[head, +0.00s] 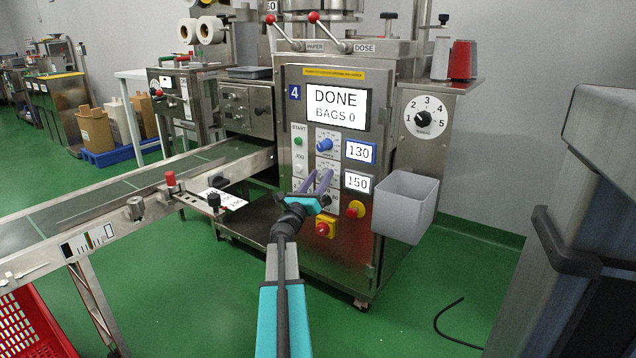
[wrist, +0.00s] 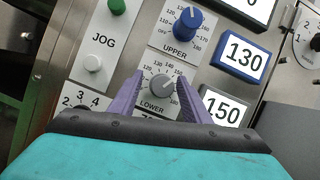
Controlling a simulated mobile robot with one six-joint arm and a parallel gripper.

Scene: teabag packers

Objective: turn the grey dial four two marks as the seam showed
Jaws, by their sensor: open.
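The grey dial (wrist: 163,86) marked LOWER sits on a white scale plate on the front of the machine (head: 350,225) with the blue 4 sign. In the wrist view its white pointer line aims to the upper right. My gripper (wrist: 160,76) is open, with one purple finger on each side of the dial in the picture. I cannot tell whether the fingers touch it. In the head view my gripper (head: 317,180) is in front of the panel and hides most of the grey dial. The grey-framed display (wrist: 225,107) beside it reads 150.
A blue dial (wrist: 188,20) marked UPPER is just above, beside a blue-framed 130 display (wrist: 241,54). A JOG button (wrist: 93,63) is to the left. The screen (head: 337,107) reads DONE, BAGS 0. A pale bin (head: 404,205) hangs at the right.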

